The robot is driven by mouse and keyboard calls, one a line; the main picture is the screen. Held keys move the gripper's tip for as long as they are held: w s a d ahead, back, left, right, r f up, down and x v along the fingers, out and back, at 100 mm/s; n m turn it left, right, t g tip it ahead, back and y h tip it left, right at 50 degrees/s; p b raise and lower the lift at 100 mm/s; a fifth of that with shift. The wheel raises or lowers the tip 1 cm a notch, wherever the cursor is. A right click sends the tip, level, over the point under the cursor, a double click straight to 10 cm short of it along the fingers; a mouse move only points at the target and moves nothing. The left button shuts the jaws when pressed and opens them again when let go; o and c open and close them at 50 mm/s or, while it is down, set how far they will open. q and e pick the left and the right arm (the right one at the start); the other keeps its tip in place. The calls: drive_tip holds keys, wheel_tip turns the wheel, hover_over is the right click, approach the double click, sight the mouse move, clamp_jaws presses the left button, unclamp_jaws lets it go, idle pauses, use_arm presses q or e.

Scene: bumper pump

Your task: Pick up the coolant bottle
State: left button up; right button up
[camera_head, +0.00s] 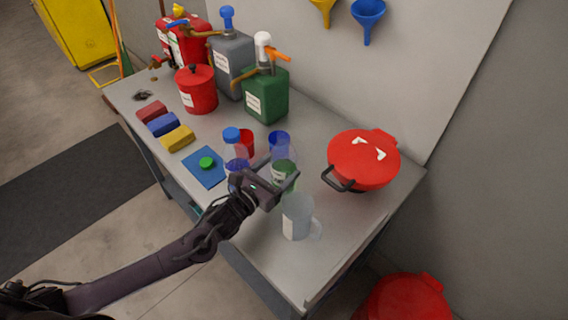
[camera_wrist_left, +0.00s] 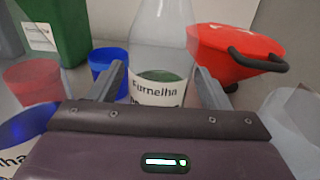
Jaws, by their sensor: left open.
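A clear bottle with green liquid (camera_head: 284,178) stands on the table, and its label reads "Furnelha" in the left wrist view (camera_wrist_left: 158,92). A second clear bottle with blue contents and a blue cap (camera_head: 235,157) stands to its left; part of it shows at the lower left of the wrist view (camera_wrist_left: 22,130). I cannot tell from the labels which holds coolant. My left gripper (camera_head: 281,185) is open and empty, close in front of the green-liquid bottle. In the wrist view its fingers (camera_wrist_left: 163,86) appear on either side of that bottle; contact is not clear. My right gripper is not in view.
A clear jug (camera_head: 296,217) stands close to my gripper on the near side. Red (camera_head: 245,142) and blue (camera_head: 279,141) cups stand behind, and a red lidded pan (camera_head: 363,160) is at right. Pump canisters (camera_head: 266,95) line the back.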

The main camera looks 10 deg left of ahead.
use_arm(q)
drive_tip(key=shift+x, duration=1.25)
drive_tip(key=shift+w+d, duration=0.15)
drive_tip(key=shift+w, duration=0.05)
drive_tip(key=shift+s, duration=0.1)
drive_tip(key=shift+c, duration=0.6)
drive_tip(key=c, duration=0.8)
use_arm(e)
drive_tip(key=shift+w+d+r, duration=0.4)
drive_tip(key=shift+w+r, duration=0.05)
use_arm(q)
drive_tip(key=shift+r, duration=0.15)
